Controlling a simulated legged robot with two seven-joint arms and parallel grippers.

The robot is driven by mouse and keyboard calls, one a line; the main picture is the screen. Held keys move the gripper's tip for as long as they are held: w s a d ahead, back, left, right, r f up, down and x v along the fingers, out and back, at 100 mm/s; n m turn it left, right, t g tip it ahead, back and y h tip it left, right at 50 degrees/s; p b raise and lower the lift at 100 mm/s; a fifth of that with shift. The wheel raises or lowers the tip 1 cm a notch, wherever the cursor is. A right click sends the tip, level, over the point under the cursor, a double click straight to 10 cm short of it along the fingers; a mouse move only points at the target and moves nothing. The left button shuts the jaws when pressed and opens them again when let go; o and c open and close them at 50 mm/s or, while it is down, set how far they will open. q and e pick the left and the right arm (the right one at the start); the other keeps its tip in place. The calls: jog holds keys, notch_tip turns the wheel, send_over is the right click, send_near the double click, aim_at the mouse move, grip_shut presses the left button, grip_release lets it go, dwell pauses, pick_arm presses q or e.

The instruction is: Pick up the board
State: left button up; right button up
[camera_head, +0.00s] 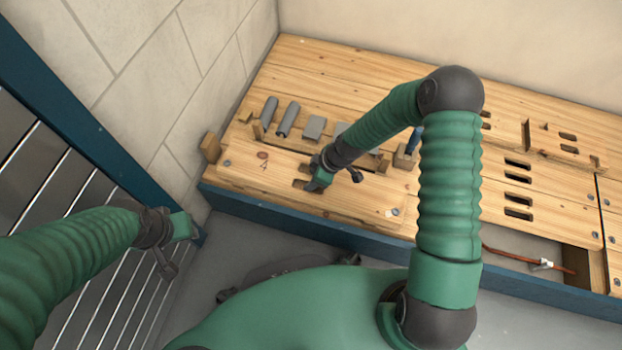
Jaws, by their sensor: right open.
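A light wooden board (345,203) lies flat along the front left edge of the wooden bench. It has a reddish mark and a "4" near its left end, round fixings near its corners and a slot partly hidden by my gripper. My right gripper (336,179) is open and empty, low over the board's middle near the slot. I cannot tell whether it touches the board. My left gripper (178,246) is at the left, away from the bench, in front of the metal slats. It holds nothing that I can see, and its jaw opening is unclear.
Grey cylinders (289,119) and a grey block (314,127) lie behind the board. A blue-handled tool (414,139) is partly hidden by my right arm. Slotted boards (518,190) and an open bay with a reddish pipe (556,267) are at the right. Walls stand behind and left.

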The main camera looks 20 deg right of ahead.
grip_shut()
dwell(1.4)
